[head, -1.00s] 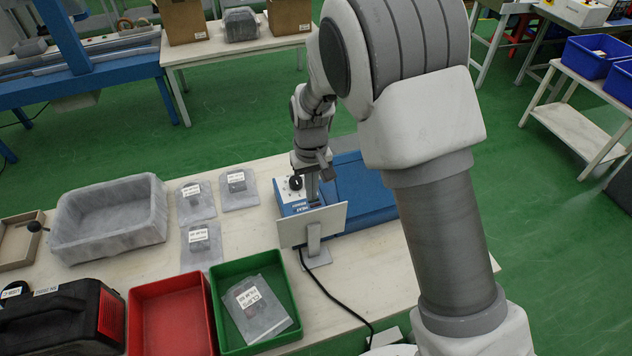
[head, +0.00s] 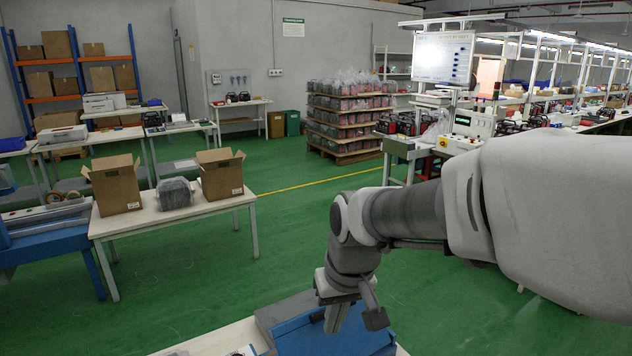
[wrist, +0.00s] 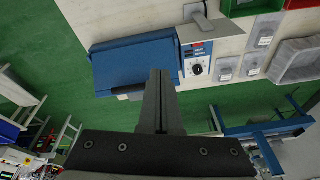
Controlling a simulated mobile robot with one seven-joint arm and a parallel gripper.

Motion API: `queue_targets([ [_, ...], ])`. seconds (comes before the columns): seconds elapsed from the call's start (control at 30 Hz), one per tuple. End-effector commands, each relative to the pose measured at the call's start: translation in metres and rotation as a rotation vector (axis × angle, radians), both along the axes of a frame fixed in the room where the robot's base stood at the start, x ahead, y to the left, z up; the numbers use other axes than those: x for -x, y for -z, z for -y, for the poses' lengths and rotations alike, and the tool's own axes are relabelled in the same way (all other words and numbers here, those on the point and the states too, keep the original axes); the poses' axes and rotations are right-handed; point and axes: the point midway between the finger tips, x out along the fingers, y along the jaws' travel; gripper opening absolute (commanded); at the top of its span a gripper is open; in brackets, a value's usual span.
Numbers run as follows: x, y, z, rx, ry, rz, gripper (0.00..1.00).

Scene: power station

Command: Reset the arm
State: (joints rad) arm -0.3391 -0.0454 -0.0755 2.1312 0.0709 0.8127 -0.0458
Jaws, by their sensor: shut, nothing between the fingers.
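My arm reaches in from the right of the head view, with its wrist bent downward. My gripper (head: 337,318) points down in front of the blue heat device (head: 325,338) at the bottom edge. In the wrist view my gripper (wrist: 160,88) shows two grey fingers together with nothing between them. The blue device (wrist: 135,62) lies beyond the fingertips there, with its white dial panel (wrist: 197,68) to the right. The fingers look apart from it, though the exact gap is hard to tell.
A white table (head: 165,217) with open cardboard boxes stands behind left. Green floor (head: 285,235) between is clear.

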Motion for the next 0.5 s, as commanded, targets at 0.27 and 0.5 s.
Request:
queue_targets([
  [0.27,0.056,-0.042,0.056,-0.014,0.115,0.106,0.0],
  [0.5,0.107,-0.056,0.092,-0.001,0.21,0.195,0.0],
])
